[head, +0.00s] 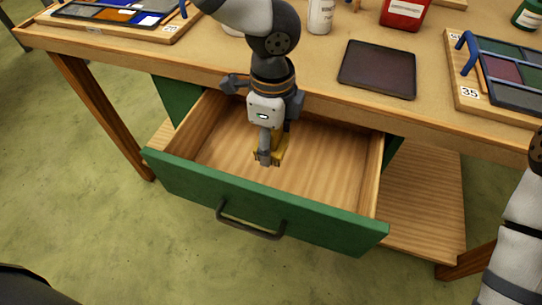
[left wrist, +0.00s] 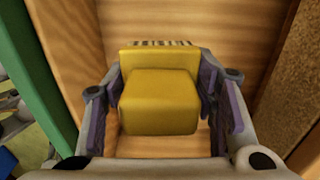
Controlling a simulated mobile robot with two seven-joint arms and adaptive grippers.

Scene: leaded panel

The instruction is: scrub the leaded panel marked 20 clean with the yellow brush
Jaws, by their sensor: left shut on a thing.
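The yellow brush (head: 280,147) is inside the open drawer, between the fingers of my left gripper (head: 266,157). In the left wrist view the brush's yellow block (left wrist: 160,98) sits between the two finger pads, with bristles showing along its far edge. My left gripper (left wrist: 160,105) is shut on it. A leaded panel (head: 125,8) with blue, white and brown panes lies on a wooden board at the back left; its small tag is too small to read surely. Another leaded panel (head: 510,70) at the right is tagged 35. My right gripper is out of view.
The green-fronted drawer (head: 250,205) is pulled out below the bench and otherwise looks empty. On the bench (head: 310,60) are a dark square pad (head: 378,69), a white bottle (head: 320,15), a red container (head: 403,12) and a green one (head: 528,15).

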